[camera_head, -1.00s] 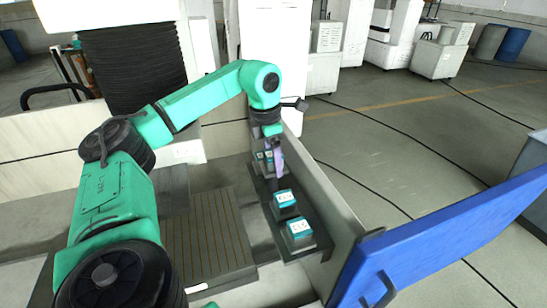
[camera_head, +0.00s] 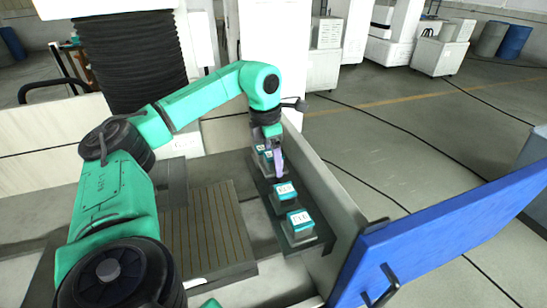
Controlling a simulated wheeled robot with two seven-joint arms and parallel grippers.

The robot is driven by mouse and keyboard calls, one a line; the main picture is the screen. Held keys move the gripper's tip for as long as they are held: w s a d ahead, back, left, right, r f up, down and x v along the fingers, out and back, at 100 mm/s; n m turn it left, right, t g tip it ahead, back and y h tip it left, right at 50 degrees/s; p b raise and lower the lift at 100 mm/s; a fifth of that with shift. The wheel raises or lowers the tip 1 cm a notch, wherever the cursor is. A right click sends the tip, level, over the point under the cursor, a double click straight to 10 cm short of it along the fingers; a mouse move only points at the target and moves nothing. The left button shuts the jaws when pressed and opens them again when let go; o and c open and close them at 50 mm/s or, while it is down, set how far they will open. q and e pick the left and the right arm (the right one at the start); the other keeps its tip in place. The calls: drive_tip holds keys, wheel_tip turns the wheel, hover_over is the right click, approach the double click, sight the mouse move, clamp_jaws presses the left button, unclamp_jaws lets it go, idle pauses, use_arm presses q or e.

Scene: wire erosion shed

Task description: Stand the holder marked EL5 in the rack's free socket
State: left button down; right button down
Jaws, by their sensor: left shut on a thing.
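The rack is a dark narrow plate (camera_head: 318,243) along the tank's right wall. Two holders with teal tops and white labels stand on its near part: one at the front (camera_head: 299,225) and one behind it (camera_head: 285,194). Their lettering is too small to read surely. My left gripper (camera_head: 276,166) points down over the far part of the rack, its purple finger showing. It is shut on a holder (camera_head: 264,152), which is mostly hidden behind the gripper, so its mark and whether it touches the rack cannot be told. My right gripper is out of view.
A slotted table (camera_head: 205,230) lies left of the rack. The grey tank wall (camera_head: 325,190) rises close on its right. A blue door panel (camera_head: 440,235) with a dark handle stands at the lower right. A small teal piece (camera_head: 210,303) shows at the bottom edge.

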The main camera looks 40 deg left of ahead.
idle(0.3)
use_arm(q)
drive_tip(key=shift+f+b, duration=1.1)
drive_tip(key=shift+f, duration=0.35)
drive_tip(key=shift+f, duration=0.4)
unclamp_jaws()
drive_tip(key=shift+r, duration=0.1)
